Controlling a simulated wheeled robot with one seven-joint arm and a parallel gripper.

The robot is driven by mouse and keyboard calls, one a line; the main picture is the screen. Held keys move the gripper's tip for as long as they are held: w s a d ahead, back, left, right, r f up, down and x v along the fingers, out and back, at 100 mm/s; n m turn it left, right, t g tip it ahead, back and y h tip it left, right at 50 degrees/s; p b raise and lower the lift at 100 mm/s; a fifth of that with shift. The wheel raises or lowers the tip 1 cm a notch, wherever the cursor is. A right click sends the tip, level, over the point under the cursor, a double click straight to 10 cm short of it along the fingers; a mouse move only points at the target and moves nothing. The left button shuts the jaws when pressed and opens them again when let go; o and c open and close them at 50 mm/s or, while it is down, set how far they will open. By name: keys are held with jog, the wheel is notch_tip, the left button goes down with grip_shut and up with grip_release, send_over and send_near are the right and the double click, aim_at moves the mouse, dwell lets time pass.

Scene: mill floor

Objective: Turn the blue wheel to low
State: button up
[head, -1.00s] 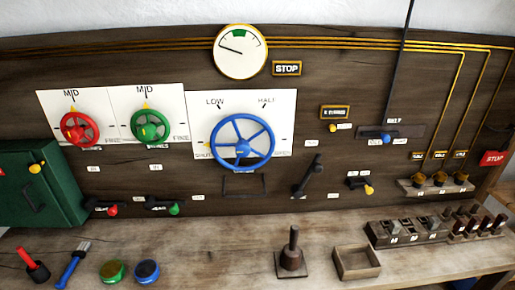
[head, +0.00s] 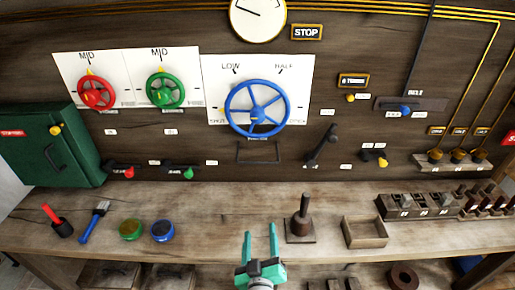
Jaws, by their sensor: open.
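The blue wheel (head: 257,83) is mounted on a white plate (head: 303,72) in the middle of the dark wooden panel. The plate is marked LOW at upper left and HALF at upper right, with SHUT at lower left and a partly hidden word at lower right.
Red (head: 96,93) and green (head: 165,89) wheels are left of the blue one. A black lever (head: 321,146) sits at its lower right. On the bench (head: 215,215) are an upright dark handle on a base (head: 301,222), an open wooden box (head: 365,232) and two round tins (head: 131,229).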

jog(key=w+r+n, duration=0.2)
jog(key=w+r, duration=0.9)
jog(key=r, duration=0.3)
jog(key=n+t, duration=0.1)
jog(key=n, duration=0.1)
send_near(258, 118)
jog(key=w, duration=1.2)
jog(key=shift+w+a+f, duration=0.1)
jog(key=shift+w+f, duration=0.05)
jog(key=shift+w, duration=0.15)
jog(key=c, duration=1)
